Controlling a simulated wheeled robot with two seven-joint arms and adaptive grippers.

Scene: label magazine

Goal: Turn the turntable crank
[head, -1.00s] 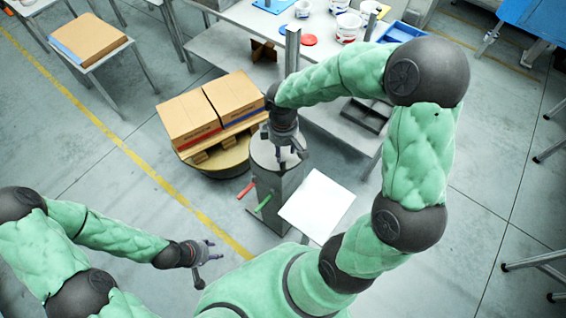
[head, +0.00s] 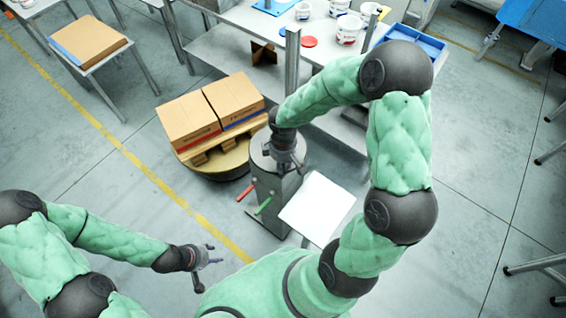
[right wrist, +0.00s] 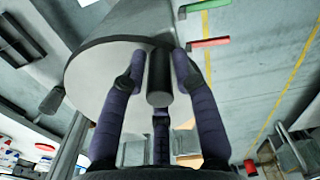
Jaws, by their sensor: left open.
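The turntable (head: 222,172) is a round yellowish platform on the floor, left of a grey pedestal (head: 291,187). The pedestal has a pale round top (right wrist: 105,85). A dark upright crank handle (right wrist: 160,78) stands at that top's edge. My right gripper (head: 290,168) is over the pedestal top. In the right wrist view its purple fingers (right wrist: 160,65) straddle the handle, close on both sides; whether they press on it I cannot tell. The head view hides the handle behind the gripper. My left gripper (head: 208,268) is open and empty, low at the left, away from the pedestal.
A pallet (head: 200,157) with two cartons (head: 188,118) rests on the turntable. A red lever (head: 244,193) and a green lever (head: 263,206) stick out of the pedestal. A white panel (head: 317,208) is beside it. A workbench with tubs stands behind.

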